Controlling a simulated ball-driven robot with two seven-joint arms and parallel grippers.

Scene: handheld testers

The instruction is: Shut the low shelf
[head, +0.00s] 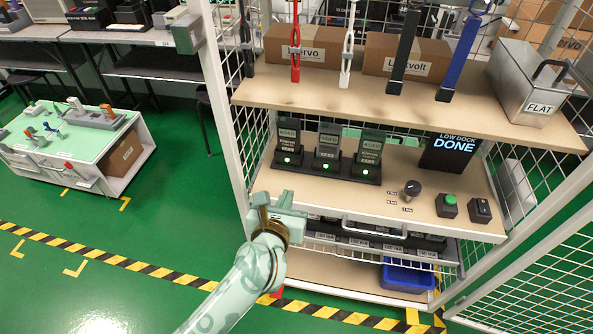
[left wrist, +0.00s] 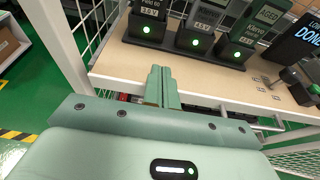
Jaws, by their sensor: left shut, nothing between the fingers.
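The low shelf (head: 447,260) is a grey wire-sided tray with a row of black labelled units, under the middle board of the cage rack in the head view. A pale bar handle (head: 374,233) runs in front of the units. How far the shelf stands out is hard to tell, as the board above hides its back. My left gripper (head: 290,208) is shut and empty, at the left front edge of the middle board, left of the handle. In the left wrist view its closed fingers (left wrist: 161,85) overlap that board's edge; contact cannot be told. My right gripper is not in view.
The middle board (head: 420,205) carries three green-lit testers (head: 327,155), a knob, two switch boxes and a "LOW DOCK DONE" screen (head: 449,153). A blue bin (head: 408,277) sits below. A mesh door (head: 535,280) stands at right.

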